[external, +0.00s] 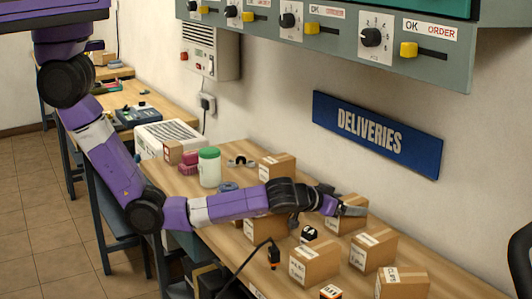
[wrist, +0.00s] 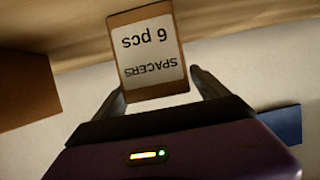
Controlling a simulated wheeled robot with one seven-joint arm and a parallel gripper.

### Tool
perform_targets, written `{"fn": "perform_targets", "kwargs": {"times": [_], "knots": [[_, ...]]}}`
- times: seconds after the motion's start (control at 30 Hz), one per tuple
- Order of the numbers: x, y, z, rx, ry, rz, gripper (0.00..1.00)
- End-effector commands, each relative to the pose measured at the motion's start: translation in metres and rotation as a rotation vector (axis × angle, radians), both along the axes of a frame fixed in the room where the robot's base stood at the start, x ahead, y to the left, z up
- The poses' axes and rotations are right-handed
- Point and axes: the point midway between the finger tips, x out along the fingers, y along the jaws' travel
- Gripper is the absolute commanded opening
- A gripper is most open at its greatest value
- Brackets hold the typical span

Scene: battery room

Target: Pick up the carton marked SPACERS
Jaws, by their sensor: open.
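The carton marked SPACERS (wrist: 151,88) is in the upper middle of the wrist view, its white label upside down and reading "SPACERS 6 pcs". My gripper (wrist: 158,81) is open, with one finger on each side of the carton's near end. I cannot tell whether either finger touches it. In the external view my gripper (external: 352,210) is over the table at a brown carton (external: 342,227), which it partly covers. That carton's label is not readable there.
Other cartons stand close by on the wooden table: one in front (external: 374,252), one to the left (external: 314,264) and one at the front right (external: 402,285). The wall with the DELIVERIES sign (external: 376,135) rises behind.

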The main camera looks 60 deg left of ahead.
Motion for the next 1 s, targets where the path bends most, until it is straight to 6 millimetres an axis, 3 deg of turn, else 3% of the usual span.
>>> {"fn": "perform_targets", "kwargs": {"times": [0.33,0.7,1.0], "knots": [[0.0052,0.0004,-0.0029,0.0,0.0,-0.001,0.82],[0.0049,0.0003,-0.0029,0.0,0.001,0.0,0.09],[0.0052,0.0,-0.0004,-0.001,-0.001,-0.001,0.07]]}}
